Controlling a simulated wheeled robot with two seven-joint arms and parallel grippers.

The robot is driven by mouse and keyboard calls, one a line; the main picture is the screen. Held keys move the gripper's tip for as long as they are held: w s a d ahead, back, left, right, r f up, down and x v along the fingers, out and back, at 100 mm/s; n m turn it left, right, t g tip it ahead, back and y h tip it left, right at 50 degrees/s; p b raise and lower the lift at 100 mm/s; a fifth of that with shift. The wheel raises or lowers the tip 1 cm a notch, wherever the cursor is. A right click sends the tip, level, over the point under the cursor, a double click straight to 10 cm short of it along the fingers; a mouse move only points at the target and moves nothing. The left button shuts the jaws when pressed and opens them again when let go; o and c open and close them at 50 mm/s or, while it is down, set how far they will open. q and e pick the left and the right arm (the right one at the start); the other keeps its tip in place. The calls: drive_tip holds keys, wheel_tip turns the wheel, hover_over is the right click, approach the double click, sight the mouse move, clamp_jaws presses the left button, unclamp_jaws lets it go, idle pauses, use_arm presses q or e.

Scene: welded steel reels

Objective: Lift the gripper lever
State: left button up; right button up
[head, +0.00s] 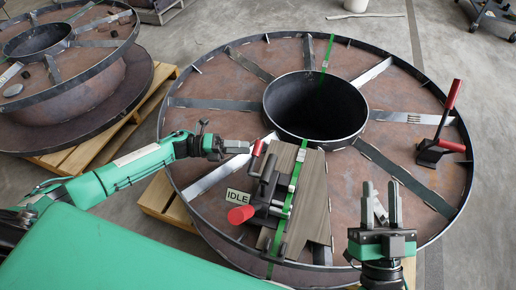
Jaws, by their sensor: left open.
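A black strapping tool (266,200) sits on wooden boards (312,200) on the steel reel, on a green strap (293,190). One red grip (258,148) stands at its upper end and a red knob (241,215) sticks out at its lower left. I cannot tell which is the gripper lever. My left gripper (246,147) is open, pointing right, with its fingertips close beside the upper red grip; contact is unclear. My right gripper (381,205) is open and empty, fingers up, right of the boards.
An IDLE label (238,196) is beside the tool. A second black tool with red handles (437,145) stands on the reel's right side. Another reel (90,75) lies on a pallet at left.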

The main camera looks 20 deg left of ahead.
sight(257, 149)
use_arm(q)
drive_tip(key=x, duration=0.5)
drive_tip(key=shift+d, duration=0.15)
use_arm(e)
drive_tip(key=shift+s+d+r+t, duration=0.15)
drive_tip(key=shift+r+t, duration=0.1)
drive_tip(key=shift+r, duration=0.2)
drive_tip(key=shift+s+d+r+t, duration=0.1)
drive_tip(key=shift+r+t, duration=0.15)
drive_tip(key=shift+r, duration=0.2)
use_arm(q)
clamp_jaws()
use_arm(e)
drive_tip(key=shift+w, duration=0.1)
